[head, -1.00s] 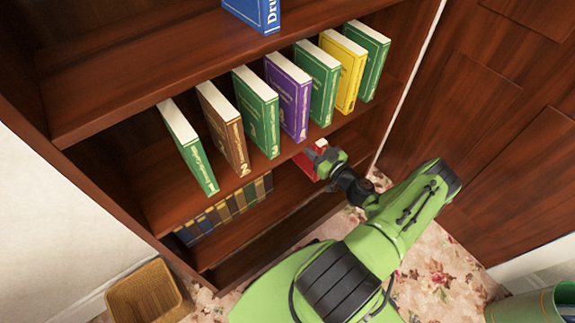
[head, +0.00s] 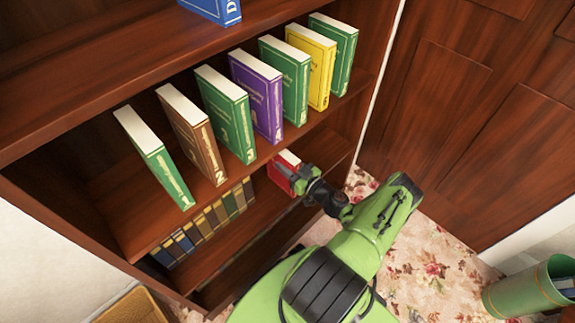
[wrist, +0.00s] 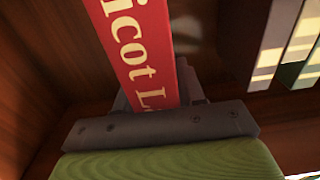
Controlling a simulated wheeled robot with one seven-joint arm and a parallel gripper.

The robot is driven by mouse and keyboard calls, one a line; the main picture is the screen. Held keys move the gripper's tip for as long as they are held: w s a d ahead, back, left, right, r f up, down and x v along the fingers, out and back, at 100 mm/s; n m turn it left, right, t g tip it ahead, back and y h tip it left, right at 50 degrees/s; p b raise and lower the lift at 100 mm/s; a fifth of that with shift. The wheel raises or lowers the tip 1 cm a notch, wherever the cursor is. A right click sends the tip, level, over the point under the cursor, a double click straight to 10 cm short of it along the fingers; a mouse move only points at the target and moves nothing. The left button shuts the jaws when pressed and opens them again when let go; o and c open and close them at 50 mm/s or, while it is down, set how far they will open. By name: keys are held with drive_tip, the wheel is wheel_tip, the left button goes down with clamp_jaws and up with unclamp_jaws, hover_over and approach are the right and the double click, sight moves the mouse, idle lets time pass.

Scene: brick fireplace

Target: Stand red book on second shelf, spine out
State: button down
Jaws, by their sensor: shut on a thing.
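The red book (head: 279,179) is in my gripper (head: 303,178), at the shelf level below the row of numbered books. My gripper is shut on the spine end; the fingertips are largely hidden. The bookcase's lower shelf (head: 225,248) holds a row of dark books (head: 210,218) to the left of the red book. Whether the red book touches the shelf board I cannot tell.
Above stand numbered books, including a green one (head: 155,160), a brown one (head: 195,140) and a purple one (head: 258,100). A blue book (head: 212,10) is higher up. A basket (head: 135,307) is at lower left, a green bin (head: 530,290) at lower right. The bookcase's right side is close.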

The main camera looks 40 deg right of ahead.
drive_tip(key=c, duration=0.7)
unclamp_jaws()
drive_tip(key=shift+r, duration=0.1)
drive_tip(key=s+p, duration=0.3)
drive_tip(key=s, duration=0.9)
drive_tip(key=shift+d, duration=0.15)
